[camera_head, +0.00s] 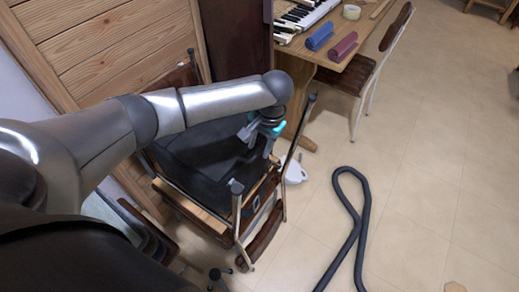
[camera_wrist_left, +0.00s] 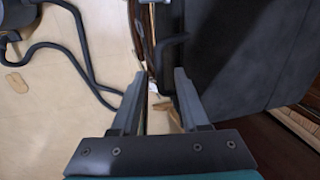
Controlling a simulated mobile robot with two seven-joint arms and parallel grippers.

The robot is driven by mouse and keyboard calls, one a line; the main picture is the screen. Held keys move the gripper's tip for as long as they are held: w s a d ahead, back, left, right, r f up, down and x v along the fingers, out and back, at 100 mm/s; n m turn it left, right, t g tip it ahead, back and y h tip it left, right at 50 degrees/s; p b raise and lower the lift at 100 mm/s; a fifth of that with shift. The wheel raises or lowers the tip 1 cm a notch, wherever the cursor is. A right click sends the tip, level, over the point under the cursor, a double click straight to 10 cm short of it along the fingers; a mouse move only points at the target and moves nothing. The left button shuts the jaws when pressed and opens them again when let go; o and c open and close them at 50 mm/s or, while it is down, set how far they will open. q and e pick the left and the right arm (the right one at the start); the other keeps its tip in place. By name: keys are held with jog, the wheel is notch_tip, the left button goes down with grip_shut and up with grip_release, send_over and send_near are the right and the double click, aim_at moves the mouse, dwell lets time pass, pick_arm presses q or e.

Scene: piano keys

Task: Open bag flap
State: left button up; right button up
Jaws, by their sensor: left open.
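A black bag (camera_head: 200,155) lies on a wooden chair in the head view, below my left forearm. Its flap cannot be told apart clearly from the dark body. My left gripper (camera_head: 257,137) is open at the bag's right edge, with its fingers pointing down. In the left wrist view the two fingers (camera_wrist_left: 160,82) are apart. The dark bag (camera_wrist_left: 235,60) fills the right side there, close to the right finger. I cannot tell whether the finger touches it. Nothing is clearly held between the fingers. My right gripper is not in view.
The chair's metal legs (camera_head: 297,140) stick up around the bag. A desk (camera_head: 352,72) with piano keys, a blue roll (camera_head: 319,36) and a dark red roll (camera_head: 342,46) stands behind. A dark hose (camera_head: 362,215) lies on the open tiled floor at right.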

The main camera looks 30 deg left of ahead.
pick_arm(q)
jog(key=shift+a+f, duration=0.1)
jog(key=shift+f, duration=0.4)
grip_shut()
dwell(1.2)
